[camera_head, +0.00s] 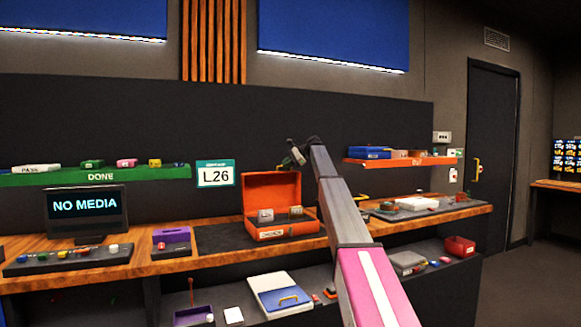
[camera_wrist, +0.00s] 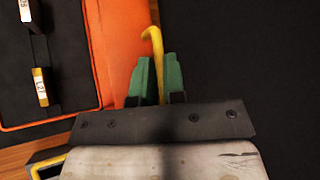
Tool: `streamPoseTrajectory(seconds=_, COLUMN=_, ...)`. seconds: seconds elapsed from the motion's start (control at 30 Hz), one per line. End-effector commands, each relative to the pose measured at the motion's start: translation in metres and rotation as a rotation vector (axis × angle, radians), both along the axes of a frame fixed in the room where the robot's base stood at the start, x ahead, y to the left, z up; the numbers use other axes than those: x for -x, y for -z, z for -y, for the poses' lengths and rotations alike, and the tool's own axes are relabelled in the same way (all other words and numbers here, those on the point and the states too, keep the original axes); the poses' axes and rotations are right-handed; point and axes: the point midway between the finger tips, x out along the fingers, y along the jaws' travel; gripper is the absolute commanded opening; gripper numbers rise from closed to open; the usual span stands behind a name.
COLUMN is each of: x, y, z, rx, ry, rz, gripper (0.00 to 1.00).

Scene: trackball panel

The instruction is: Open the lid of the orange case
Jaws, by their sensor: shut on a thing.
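The orange case (camera_head: 296,229) stands on the wooden counter in the head view. Its lid (camera_head: 270,190) is raised to about upright at the back, and small labelled blocks show inside. In the wrist view, the case's dark interior (camera_wrist: 62,70) is at the left with the orange lid (camera_wrist: 122,45) beside it. My gripper (camera_wrist: 154,72) has green fingers shut on a yellow handle (camera_wrist: 152,42) at the lid's edge. In the head view my gripper (camera_head: 298,156) is just above the lid's upper right corner; the handle is hidden there.
A dark mat (camera_head: 222,237) lies left of the case. A monitor (camera_head: 87,212) and a purple box (camera_head: 171,240) stand further left. An orange shelf (camera_head: 400,161) with boxes is at the right. A blue-lidded case (camera_head: 280,296) lies on the lower shelf.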

Motion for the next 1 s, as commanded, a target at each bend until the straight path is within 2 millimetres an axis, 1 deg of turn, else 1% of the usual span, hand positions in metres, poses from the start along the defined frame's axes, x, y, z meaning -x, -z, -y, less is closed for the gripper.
streamPoseTrajectory(seconds=0.03, x=-0.008, y=-0.002, z=-0.002, rx=-0.003, ry=-0.003, rz=0.004, gripper=0.0)
streamPoseTrajectory(seconds=0.1, x=-0.014, y=0.0, z=-0.004, rx=-0.003, ry=-0.003, rz=0.005, gripper=0.0)
streamPoseTrajectory(seconds=0.3, x=-0.024, y=0.002, z=-0.008, rx=-0.004, ry=-0.002, rz=0.007, gripper=0.0)
streamPoseTrajectory(seconds=0.77, x=-0.027, y=0.003, z=-0.008, rx=-0.005, ry=0.0, rz=0.009, gripper=0.0)
streamPoseTrajectory(seconds=0.8, x=-0.027, y=0.003, z=-0.008, rx=-0.005, ry=0.0, rz=0.009, gripper=0.14)
streamPoseTrajectory(seconds=0.87, x=-0.027, y=0.003, z=-0.008, rx=-0.005, ry=0.0, rz=0.009, gripper=0.33)
streamPoseTrajectory(seconds=0.9, x=-0.026, y=0.003, z=-0.008, rx=-0.005, ry=0.0, rz=0.007, gripper=0.36)
streamPoseTrajectory(seconds=1.0, x=-0.026, y=0.004, z=-0.008, rx=-0.004, ry=0.0, rz=0.006, gripper=0.36)
